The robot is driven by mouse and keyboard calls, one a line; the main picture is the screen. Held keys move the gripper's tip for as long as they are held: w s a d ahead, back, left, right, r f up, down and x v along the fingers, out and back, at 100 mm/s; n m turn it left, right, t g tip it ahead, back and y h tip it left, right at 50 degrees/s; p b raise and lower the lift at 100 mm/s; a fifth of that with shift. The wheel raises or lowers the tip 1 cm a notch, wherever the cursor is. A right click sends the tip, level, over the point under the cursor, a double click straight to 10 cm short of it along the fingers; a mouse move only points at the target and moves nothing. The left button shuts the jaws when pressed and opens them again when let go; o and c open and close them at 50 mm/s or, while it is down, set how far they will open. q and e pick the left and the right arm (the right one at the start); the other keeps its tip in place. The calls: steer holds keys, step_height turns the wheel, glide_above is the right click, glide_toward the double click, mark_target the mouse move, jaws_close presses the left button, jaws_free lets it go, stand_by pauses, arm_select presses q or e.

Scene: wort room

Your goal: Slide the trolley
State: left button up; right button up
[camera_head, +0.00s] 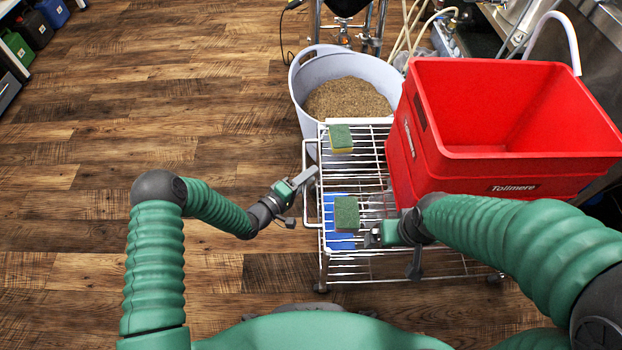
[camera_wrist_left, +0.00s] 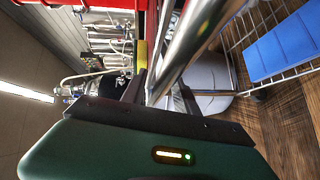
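The trolley (camera_head: 345,268) is a wire-rack cart with a thin metal handle (camera_head: 304,150) on its left side. My left gripper (camera_head: 306,180) is at this handle. In the left wrist view a shiny bar (camera_wrist_left: 185,55) passes between its dark fingers (camera_wrist_left: 160,92), with a gap beside one finger, so it looks open around the bar. Firm contact cannot be told. My right gripper (camera_head: 372,236) is over the trolley's near part, close to a green sponge (camera_head: 347,214); its fingers are too small to read.
Stacked red crates (camera_head: 470,178) fill the trolley's right side. Another sponge (camera_head: 340,138) lies at its far end. A blue item (camera_head: 340,242) shows beneath the wires. A white tub of grain (camera_head: 305,80) stands just behind. The wooden floor (camera_head: 150,90) at left is clear.

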arm_select(q)
steer(key=shift+w+d, duration=0.45)
steer(key=shift+d, duration=0.05)
steer(key=shift+s, duration=0.1)
jaws_close()
steer(key=shift+f, duration=0.15)
